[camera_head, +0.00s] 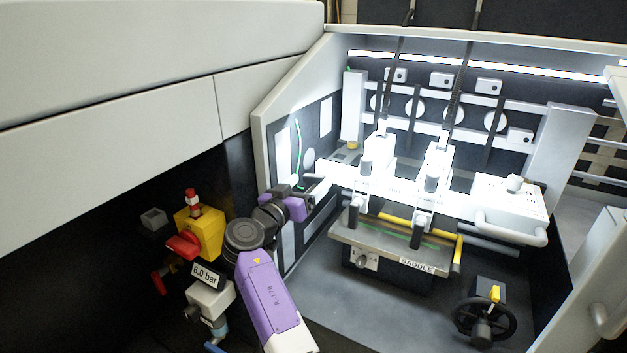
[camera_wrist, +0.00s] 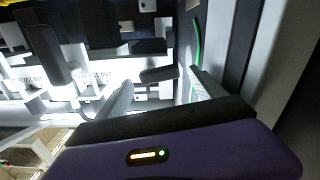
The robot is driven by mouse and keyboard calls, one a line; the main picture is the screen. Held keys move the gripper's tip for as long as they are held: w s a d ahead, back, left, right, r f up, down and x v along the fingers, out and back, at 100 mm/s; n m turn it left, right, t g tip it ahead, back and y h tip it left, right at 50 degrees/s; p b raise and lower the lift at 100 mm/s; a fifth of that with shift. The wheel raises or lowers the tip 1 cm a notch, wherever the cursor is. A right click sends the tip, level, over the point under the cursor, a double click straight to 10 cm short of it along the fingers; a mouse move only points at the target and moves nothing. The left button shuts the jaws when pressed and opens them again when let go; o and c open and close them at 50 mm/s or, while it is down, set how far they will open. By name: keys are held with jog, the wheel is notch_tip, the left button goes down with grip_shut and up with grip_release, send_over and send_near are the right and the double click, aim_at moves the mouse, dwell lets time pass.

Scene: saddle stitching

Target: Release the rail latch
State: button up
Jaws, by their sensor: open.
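My gripper (camera_head: 322,187) reaches into the lit bay from the left, beside the left end of the bright white rail (camera_head: 396,196). In the wrist view my gripper (camera_wrist: 160,80) has its two pale fingers spread apart with nothing held. A dark rounded piece (camera_wrist: 158,74) shows between the fingertips, in front of the white rail; it may be the rail latch, but no label shows. I cannot tell how far it is from the fingers, and no contact is clear. In the head view my gripper and the glare hide this spot.
Two white stitching heads with dark handles (camera_head: 353,215) (camera_head: 417,234) stand right of my gripper. Below them is the saddle (camera_head: 385,250) with a yellow bar. The bay's left wall (camera_head: 263,150) is close to my arm. A yellow-red valve (camera_head: 199,232) stands left; a handwheel (camera_head: 483,320) is lower right.

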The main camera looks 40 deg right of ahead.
aim_at(312, 180)
jog(key=shift+x, duration=1.8)
jog(key=c, duration=1.4)
